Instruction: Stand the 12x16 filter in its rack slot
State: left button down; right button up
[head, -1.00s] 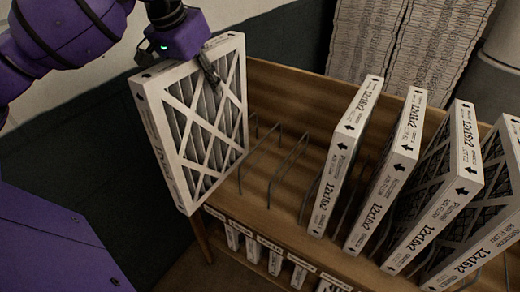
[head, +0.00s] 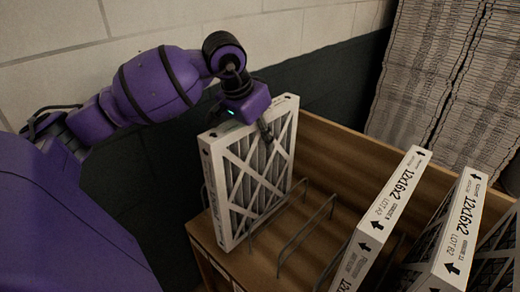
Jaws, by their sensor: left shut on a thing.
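The filter (head: 250,170) is a white cardboard-framed panel with a pleated grey core behind a lattice. It stands roughly upright at the left end of the wooden rack (head: 350,150). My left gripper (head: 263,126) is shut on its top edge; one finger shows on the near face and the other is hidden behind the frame. My right gripper is not in view.
Labelled 12x16x2 filters stand to the right, including one marked LOT A2 (head: 385,215) and one marked LOT B2 (head: 458,235). An empty wire divider (head: 308,235) stands between. Tall pleated panels (head: 430,80) lean at the back right, and a wall is behind.

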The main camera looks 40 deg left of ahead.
pick_arm(q)
jog(key=shift+f, duration=1.6)
jog(key=shift+f, duration=0.2)
jog(key=c, duration=1.2)
grip_release()
jog(key=shift+r, duration=0.35)
jog(key=v, duration=1.1)
jog(key=shift+s+r, duration=0.15)
jog(key=shift+r, duration=0.15)
